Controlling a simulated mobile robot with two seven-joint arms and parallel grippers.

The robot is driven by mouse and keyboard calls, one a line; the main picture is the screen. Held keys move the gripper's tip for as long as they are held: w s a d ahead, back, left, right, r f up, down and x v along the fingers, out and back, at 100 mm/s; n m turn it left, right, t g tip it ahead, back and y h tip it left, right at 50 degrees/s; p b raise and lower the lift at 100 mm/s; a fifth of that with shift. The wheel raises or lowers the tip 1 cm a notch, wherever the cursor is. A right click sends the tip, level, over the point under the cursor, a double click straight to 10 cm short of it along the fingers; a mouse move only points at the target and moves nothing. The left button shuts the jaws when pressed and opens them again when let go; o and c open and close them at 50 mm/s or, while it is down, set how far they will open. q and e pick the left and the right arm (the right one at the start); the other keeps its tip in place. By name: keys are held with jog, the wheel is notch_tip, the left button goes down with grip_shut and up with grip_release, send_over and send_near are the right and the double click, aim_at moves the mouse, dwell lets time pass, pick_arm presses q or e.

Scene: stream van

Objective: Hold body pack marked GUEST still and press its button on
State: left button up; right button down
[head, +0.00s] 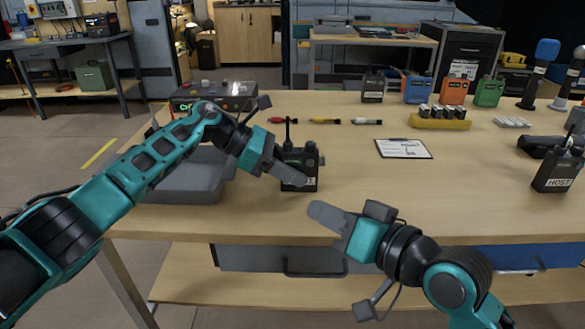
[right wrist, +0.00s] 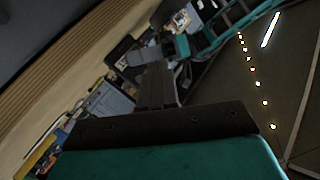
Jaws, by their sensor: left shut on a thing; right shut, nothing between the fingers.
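A black body pack (head: 301,165) with a short antenna stands upright near the front of the wooden table. Its label is too covered or small to read as GUEST, and I cannot make out its button. My left gripper (head: 288,172) is shut on this pack from the left. My right gripper (head: 322,212) is shut and empty, below and to the right of the pack, apart from it, near the table's front edge. The right gripper's closed fingers also show in the right wrist view (right wrist: 157,84).
A grey tray (head: 188,182) lies left of the pack, with a dark device (head: 215,94) behind it. A clipboard (head: 403,148) lies to the right. A HOST pack (head: 558,170) stands at far right. Several coloured packs line the back. Table between pack and clipboard is clear.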

aim_at(310, 163)
jog(key=shift+m, duration=0.3)
jog(key=shift+w+a+r, duration=0.1)
jog(key=shift+w+a, duration=0.1)
jog(key=shift+w, duration=1.25)
jog(key=shift+w+a+r, duration=0.1)
jog(key=shift+w+a, duration=0.1)
jog(key=shift+w, duration=1.3)
jog(key=shift+w+a+r, duration=0.1)
jog(key=shift+w+a, duration=0.1)
jog(key=shift+w, duration=1.25)
jog(key=shift+w, duration=0.45)
jog(key=shift+w, duration=0.1)
jog(key=shift+s, duration=0.6)
jog(key=shift+s, duration=0.1)
